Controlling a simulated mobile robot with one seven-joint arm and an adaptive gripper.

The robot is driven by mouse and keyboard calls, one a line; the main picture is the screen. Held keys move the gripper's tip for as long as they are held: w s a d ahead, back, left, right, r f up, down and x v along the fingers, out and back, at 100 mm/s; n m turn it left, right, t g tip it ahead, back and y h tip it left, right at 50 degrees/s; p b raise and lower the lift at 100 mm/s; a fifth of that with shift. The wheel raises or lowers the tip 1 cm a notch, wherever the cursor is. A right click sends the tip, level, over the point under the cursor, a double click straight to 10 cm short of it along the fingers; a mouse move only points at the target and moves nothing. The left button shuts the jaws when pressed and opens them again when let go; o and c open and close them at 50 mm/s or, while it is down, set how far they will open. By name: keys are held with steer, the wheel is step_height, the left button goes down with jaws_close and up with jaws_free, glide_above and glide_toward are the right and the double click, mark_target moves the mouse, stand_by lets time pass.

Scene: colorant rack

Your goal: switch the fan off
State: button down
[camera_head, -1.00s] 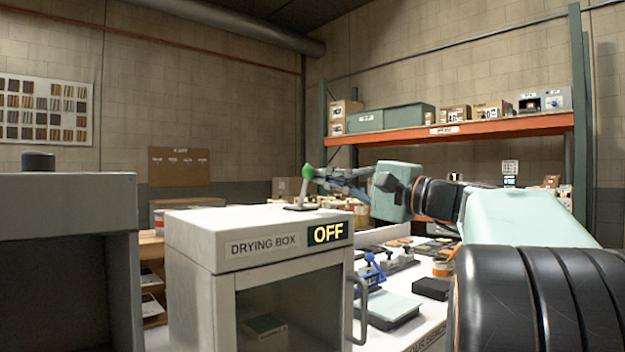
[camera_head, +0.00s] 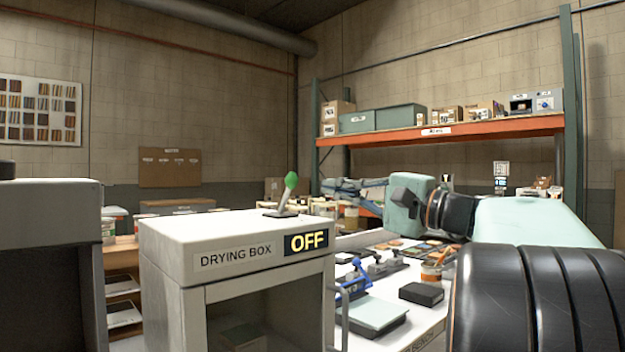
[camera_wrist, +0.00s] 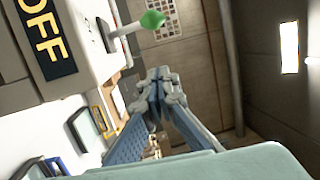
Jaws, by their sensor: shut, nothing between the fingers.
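The drying box (camera_head: 225,240) stands at the centre left with its sign (camera_head: 306,242) reading OFF. On its top is a lever with a green knob (camera_head: 291,180), its stem tilted to the right. In the wrist view the green knob (camera_wrist: 152,19) and part of the OFF sign (camera_wrist: 46,40) show at the upper left. My gripper (camera_head: 330,186) is right of the lever and apart from it. In the wrist view its fingertips (camera_wrist: 163,82) are together and empty, below the knob. No fan itself can be made out.
A grey cabinet (camera_head: 50,230) stands at the left. Right of the drying box, a table holds a blue clamp-like tool (camera_head: 350,282), a black block (camera_head: 421,293) and cans. An orange shelf (camera_head: 440,132) with boxes is behind my arm. Air above the box is clear.

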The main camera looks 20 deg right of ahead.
steer(key=shift+f+v, duration=0.2)
steer(key=shift+v, duration=0.9)
steer(key=shift+f+v, duration=0.25)
steer(key=shift+v, duration=0.9)
steer(key=shift+w, duration=0.15)
